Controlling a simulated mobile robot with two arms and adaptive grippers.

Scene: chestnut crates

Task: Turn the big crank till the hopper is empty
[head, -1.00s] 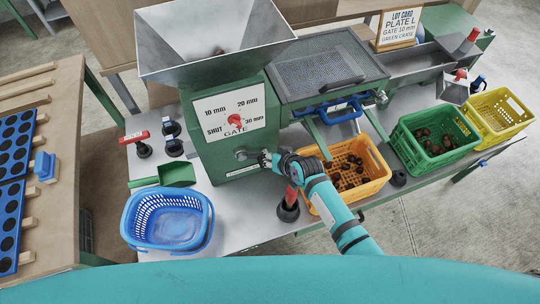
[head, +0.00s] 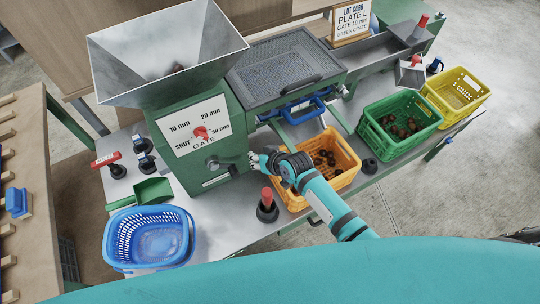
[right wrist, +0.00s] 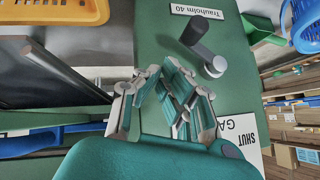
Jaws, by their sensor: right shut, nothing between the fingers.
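A grey hopper (head: 120,65) sits on the green machine (head: 205,180); a few brown chestnuts (head: 178,68) show low inside it. A crank (right wrist: 215,66) with a dark handle is on the machine's green front in the right wrist view; its hub also shows in the head view (head: 213,165). My right gripper (head: 256,161) is close to that front, right of the hub. In the right wrist view my right gripper (right wrist: 160,72) is shut and empty, apart from the crank handle. My left gripper is not in view.
The gate dial (head: 200,133) has a red knob. An orange crate (head: 345,175) and a green crate (head: 405,140) hold chestnuts. A yellow crate (head: 470,100) looks empty. A blue basket (head: 115,240), green scoop (head: 150,190) and red-handled tool (head: 267,205) stand on the bench.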

